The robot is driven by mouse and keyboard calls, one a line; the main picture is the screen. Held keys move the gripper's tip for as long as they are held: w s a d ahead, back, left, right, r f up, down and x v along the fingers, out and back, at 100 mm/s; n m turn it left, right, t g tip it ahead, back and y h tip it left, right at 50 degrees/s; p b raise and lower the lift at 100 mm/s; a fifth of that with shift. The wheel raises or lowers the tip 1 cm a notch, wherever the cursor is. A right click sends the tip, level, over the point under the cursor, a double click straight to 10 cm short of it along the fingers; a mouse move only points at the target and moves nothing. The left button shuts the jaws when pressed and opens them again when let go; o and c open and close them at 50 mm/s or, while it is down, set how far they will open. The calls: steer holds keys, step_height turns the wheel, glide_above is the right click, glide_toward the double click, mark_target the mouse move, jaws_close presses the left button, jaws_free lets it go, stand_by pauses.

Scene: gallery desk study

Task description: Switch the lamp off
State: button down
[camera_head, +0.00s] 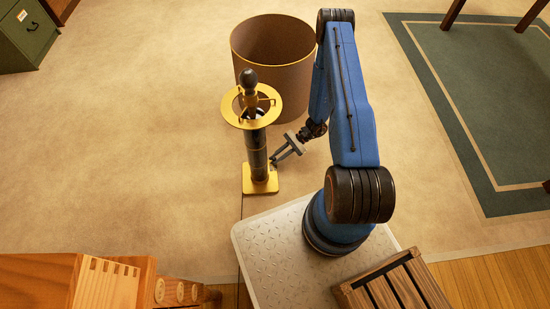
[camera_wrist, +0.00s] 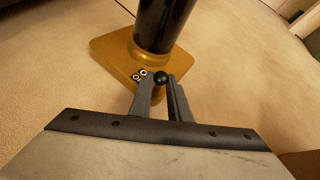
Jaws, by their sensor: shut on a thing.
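The lamp (camera_head: 257,140) stands upright on the floor, with a dark column, a gold ring near its top and a square gold base (camera_head: 250,184). In the wrist view the lower dark column (camera_wrist: 163,22) rises from the gold base (camera_wrist: 112,50). A small black switch knob (camera_wrist: 161,76) sits by the column's foot, next to a small black-and-white marking (camera_wrist: 139,75). My gripper (camera_head: 275,160) reaches low to the column's right side; its fingers are shut on the knob. Whether the lamp is lit I cannot tell.
A brown drum with a gold rim (camera_head: 275,55) stands close behind the lamp. A wooden slatted crate (camera_head: 395,285) and wooden furniture (camera_head: 75,285) are in front. A green cabinet (camera_head: 25,35) stands at far left. Open carpet lies left of the lamp.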

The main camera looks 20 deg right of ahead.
steer(key=shift+s+d+f+y, duration=0.1)
steer(key=shift+y, duration=0.3)
steer(key=c, duration=1.9)
jaws_free()
steer(key=shift+d, duration=0.1)
steer(key=v, duration=1.7)
steer(key=shift+s+d, duration=0.1)
